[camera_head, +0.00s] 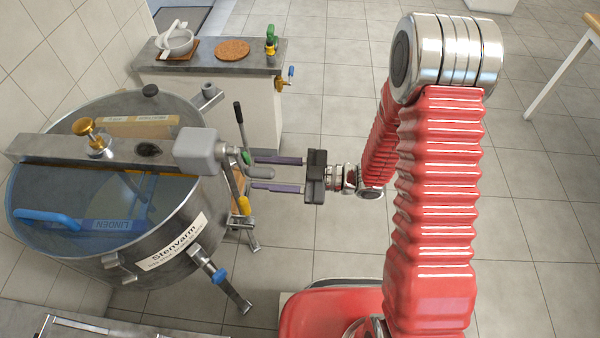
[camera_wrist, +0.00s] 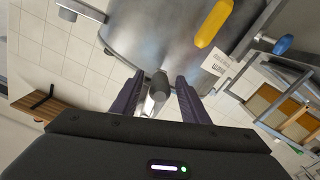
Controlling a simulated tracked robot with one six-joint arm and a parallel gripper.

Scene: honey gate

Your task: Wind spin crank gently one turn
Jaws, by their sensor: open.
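The steel extractor drum (camera_head: 185,232), labelled "Stenvarm", stands at left under a metal crossbar (camera_head: 60,148).
A blue-handled part (camera_head: 219,276) sticks out low on the drum. A counter (camera_head: 212,62) with a pot stands behind. Tiled floor at right is mostly clear.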

